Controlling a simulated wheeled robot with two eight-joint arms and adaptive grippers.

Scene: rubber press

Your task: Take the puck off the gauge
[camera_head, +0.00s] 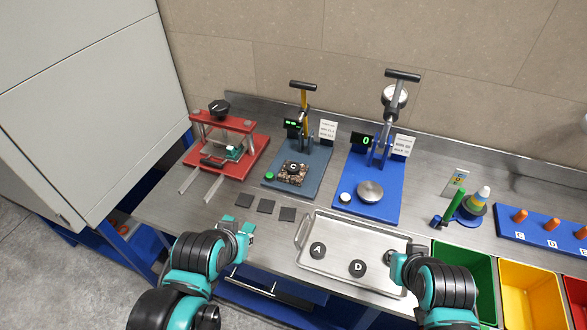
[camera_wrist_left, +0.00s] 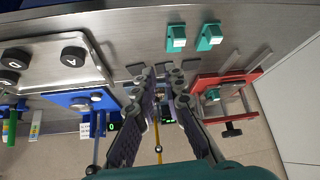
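A small dark puck marked C (camera_head: 292,168) rests on a brown speckled square on the dark blue-grey base (camera_head: 309,181) of a stand with a yellow lever. A lit display stands behind it. In the left wrist view the yellow lever (camera_wrist_left: 158,143) shows between my fingers, but the puck is hard to make out. My left gripper (camera_wrist_left: 162,78) is open and empty, its dark fingers apart. In the head view its arm ends over the counter's front edge, short of the puck. My right gripper (camera_head: 397,268) is by the tray's right end; its fingers are not clear.
A blue stand (camera_head: 382,205) with a silver disc, a red press (camera_head: 213,170) and a tray (camera_head: 330,274) holding pucks A and D surround it. Dark squares (camera_head: 266,206) lie in front. Two teal blocks (camera_wrist_left: 192,40) show in the wrist view. Bins stand at right.

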